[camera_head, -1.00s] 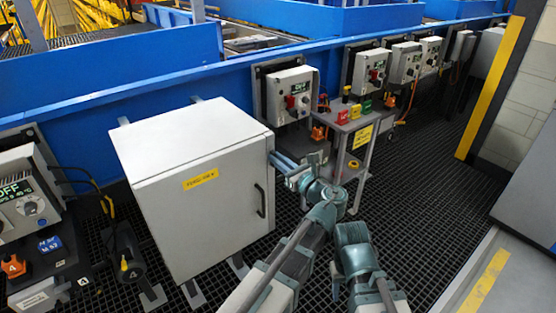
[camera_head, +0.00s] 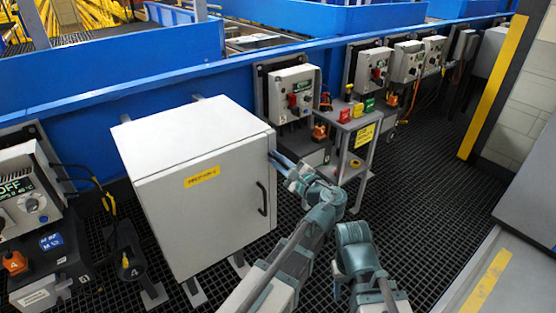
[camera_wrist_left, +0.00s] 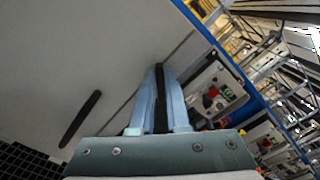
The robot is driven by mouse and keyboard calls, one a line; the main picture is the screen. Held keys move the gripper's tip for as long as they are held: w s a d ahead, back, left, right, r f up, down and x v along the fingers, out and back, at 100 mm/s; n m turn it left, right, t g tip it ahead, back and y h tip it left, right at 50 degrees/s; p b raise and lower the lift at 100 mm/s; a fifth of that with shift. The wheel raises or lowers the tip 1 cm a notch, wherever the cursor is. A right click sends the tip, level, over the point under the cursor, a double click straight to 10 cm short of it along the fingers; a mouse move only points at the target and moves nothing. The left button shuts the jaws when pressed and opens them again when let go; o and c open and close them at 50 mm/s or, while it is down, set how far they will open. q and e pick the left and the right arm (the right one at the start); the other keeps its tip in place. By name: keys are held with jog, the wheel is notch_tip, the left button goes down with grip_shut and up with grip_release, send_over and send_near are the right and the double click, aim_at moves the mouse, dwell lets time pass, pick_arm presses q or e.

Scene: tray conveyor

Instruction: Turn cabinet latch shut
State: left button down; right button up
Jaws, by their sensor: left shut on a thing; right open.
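The pale grey cabinet (camera_head: 200,222) has its door closed flush, with a yellow label and a dark bar handle (camera_head: 262,198). My left gripper (camera_head: 276,160) is at the door's right edge, above the handle. The left wrist view shows its blue fingers shut on a narrow dark piece, the latch (camera_wrist_left: 160,92), beside the door seam. The fingers cover most of the latch, so its exact angle is hard to tell. My right gripper (camera_head: 350,238) is low in front, right of the left arm, away from the cabinet and empty; its fingertips are hard to make out.
A grey stand (camera_head: 352,128) with red, green and yellow blocks is right of the cabinet. Control boxes (camera_head: 292,92) line the blue conveyor wall (camera_head: 120,103). A black device with a cable (camera_head: 125,255) stands left of the cabinet. The grated floor to the right is open.

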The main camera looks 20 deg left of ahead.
pick_arm(q)
jog(key=shift+s+a+f+n+b, duration=0.1)
jog(key=shift+f+n+b, duration=0.05)
jog(key=shift+n, duration=1.25)
jog(key=shift+s+d+f+n+b, duration=0.1)
jog(key=shift+f+n, duration=0.1)
jog(key=shift+n, duration=1.2)
jog(key=shift+a+f+n+b, duration=0.1)
jog(key=shift+f+n+b, duration=0.05)
jog(key=shift+n, duration=1.25)
pick_arm(e)
jog(key=shift+f, duration=0.45)
pick_arm(q)
jog(key=c, duration=0.9)
grip_release()
pick_arm(e)
jog(key=shift+d, duration=0.1)
